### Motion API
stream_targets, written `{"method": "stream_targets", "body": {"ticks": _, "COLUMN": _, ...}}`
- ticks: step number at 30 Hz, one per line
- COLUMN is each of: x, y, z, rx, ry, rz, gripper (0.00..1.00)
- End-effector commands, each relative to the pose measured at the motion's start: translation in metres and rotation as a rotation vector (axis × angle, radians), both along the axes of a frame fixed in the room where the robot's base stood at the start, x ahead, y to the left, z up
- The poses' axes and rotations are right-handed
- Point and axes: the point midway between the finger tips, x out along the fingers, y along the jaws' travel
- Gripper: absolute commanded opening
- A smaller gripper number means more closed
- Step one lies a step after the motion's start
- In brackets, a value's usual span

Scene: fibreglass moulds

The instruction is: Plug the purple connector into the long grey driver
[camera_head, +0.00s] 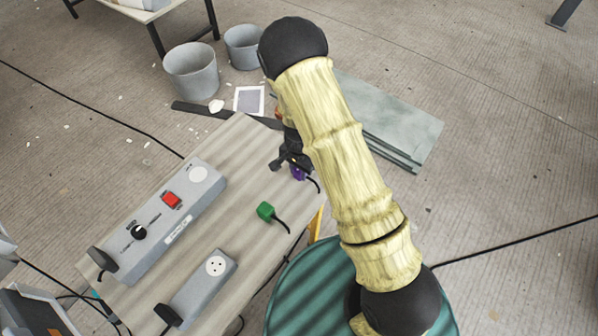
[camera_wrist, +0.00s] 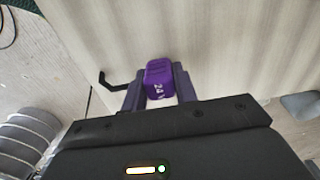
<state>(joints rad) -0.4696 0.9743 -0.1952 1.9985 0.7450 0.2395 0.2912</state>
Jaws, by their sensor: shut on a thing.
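The purple connector (camera_head: 298,173) is at the right edge of the wooden bench in the head view, mostly hidden by my gripper and arm. In the wrist view the purple connector (camera_wrist: 159,72), marked "24" and a partly hidden letter, sits between the two fingers. My gripper (camera_wrist: 157,88) is shut on it; in the head view my gripper (camera_head: 291,160) is partly behind my forearm. I cannot tell whether the connector touches the bench top. The long grey driver (camera_head: 160,226) lies along the bench's left side, with a red switch, a black knob and a round socket (camera_head: 198,174) at its far end.
A shorter grey box (camera_head: 203,291) with a round socket lies nearer on the bench (camera_head: 240,150). A green connector (camera_head: 265,211) with a black lead lies mid-bench. Black plugs sit at the near ends of both boxes. The bench between the purple connector and long driver is clear.

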Motion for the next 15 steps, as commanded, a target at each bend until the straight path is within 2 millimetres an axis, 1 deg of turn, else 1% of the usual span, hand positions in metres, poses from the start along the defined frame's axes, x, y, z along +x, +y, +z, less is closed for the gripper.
{"method": "stream_targets", "body": {"ticks": 5, "x": 0.0, "y": 0.0, "z": 0.0, "rx": 0.0, "ry": 0.0, "rz": 0.0, "gripper": 0.09}}
{"method": "stream_targets", "body": {"ticks": 8, "x": 0.001, "y": 0.0, "z": 0.005, "rx": 0.0, "ry": -0.001, "rz": 0.001, "gripper": 0.09}}
{"method": "stream_targets", "body": {"ticks": 11, "x": 0.001, "y": 0.001, "z": 0.015, "rx": 0.0, "ry": -0.003, "rz": 0.003, "gripper": 0.09}}
{"method": "stream_targets", "body": {"ticks": 15, "x": 0.001, "y": 0.001, "z": 0.04, "rx": 0.001, "ry": -0.005, "rz": 0.003, "gripper": 0.09}}
